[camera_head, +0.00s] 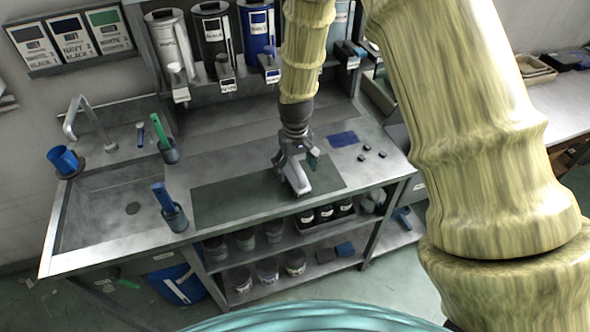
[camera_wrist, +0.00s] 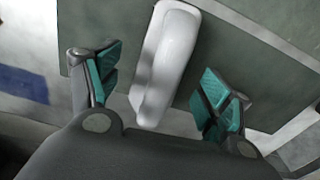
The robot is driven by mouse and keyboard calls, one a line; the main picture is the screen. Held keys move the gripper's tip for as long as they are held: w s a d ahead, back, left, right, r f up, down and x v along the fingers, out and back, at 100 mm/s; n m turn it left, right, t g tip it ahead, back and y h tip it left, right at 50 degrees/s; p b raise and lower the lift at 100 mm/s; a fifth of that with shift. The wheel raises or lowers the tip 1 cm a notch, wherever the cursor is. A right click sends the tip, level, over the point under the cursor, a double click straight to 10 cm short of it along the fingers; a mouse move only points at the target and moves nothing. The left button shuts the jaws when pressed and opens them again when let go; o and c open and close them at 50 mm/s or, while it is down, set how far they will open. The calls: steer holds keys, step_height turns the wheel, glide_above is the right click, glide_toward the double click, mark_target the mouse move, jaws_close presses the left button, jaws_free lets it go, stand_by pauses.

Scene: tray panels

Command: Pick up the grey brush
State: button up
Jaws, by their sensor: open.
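The grey brush (camera_head: 298,180) shows as a pale grey, smooth, elongated piece on the dark green mat (camera_head: 225,203) on the steel bench. My gripper (camera_head: 296,160) is directly over it, pointing down, and hides part of it in the head view. In the wrist view the brush (camera_wrist: 168,50) lies between the two teal-padded fingers of my open gripper (camera_wrist: 162,88), with a gap on both sides. Its near end reaches toward the palm. I cannot tell the exact height of the fingertips above the mat.
A blue patch (camera_head: 343,139) and several small dark blocks lie right of the mat. Two cups (camera_head: 174,218) (camera_head: 169,152) holding blue and green-handled tools stand left, by the sink (camera_head: 110,205). Labelled dispensers (camera_head: 212,40) line the back. The mat's left part is clear.

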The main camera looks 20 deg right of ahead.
steer(key=shift+w+f+p, duration=0.2)
steer(key=shift+w+f, duration=0.05)
steer(key=shift+f, duration=0.6)
steer(key=shift+w+f+p, duration=0.15)
steer(key=shift+w+f, duration=0.05)
steer(key=shift+f, duration=0.6)
steer(key=shift+s+r, duration=0.2)
steer(key=shift+s, duration=0.05)
steer(key=shift+w+f, duration=0.15)
steer(key=c, duration=0.9)
steer(key=shift+c, duration=1.3)
